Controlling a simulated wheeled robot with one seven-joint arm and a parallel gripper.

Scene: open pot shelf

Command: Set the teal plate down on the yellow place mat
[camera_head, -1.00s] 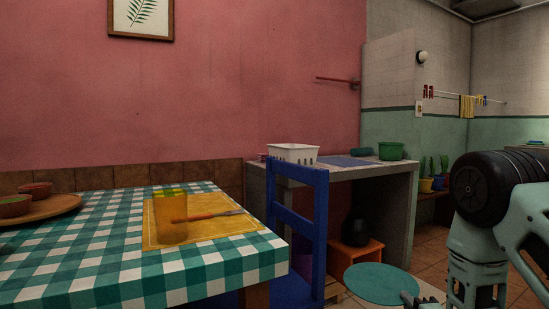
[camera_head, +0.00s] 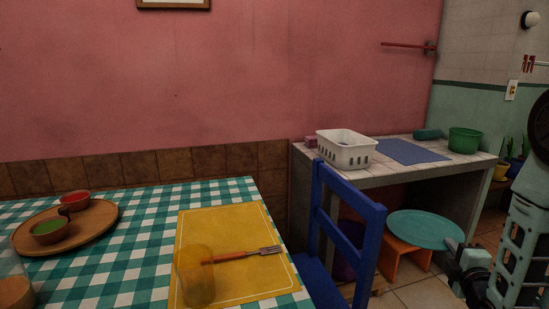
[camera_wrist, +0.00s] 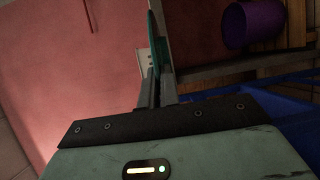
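The teal plate (camera_head: 425,229) is level in the head view, right of the blue chair, with nothing on it. My gripper (camera_head: 460,248) is shut on its right rim. In the wrist view the plate (camera_wrist: 157,35) shows edge-on between the fingers of my gripper (camera_wrist: 155,75). The yellow place mat (camera_head: 222,230) lies near the right end of the checked table, left of the plate and apart from it. A clear glass (camera_head: 196,276) stands on the mat's front left part. A fork with an orange handle (camera_head: 236,255) lies across the mat's middle.
A blue chair (camera_head: 352,220) stands between the plate and the table (camera_head: 130,250). A wooden tray (camera_head: 95,225) with small bowls is at the left. Behind, a tiled counter holds a white basket (camera_head: 346,150), a blue mat (camera_head: 410,152) and a green pot (camera_head: 465,141).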

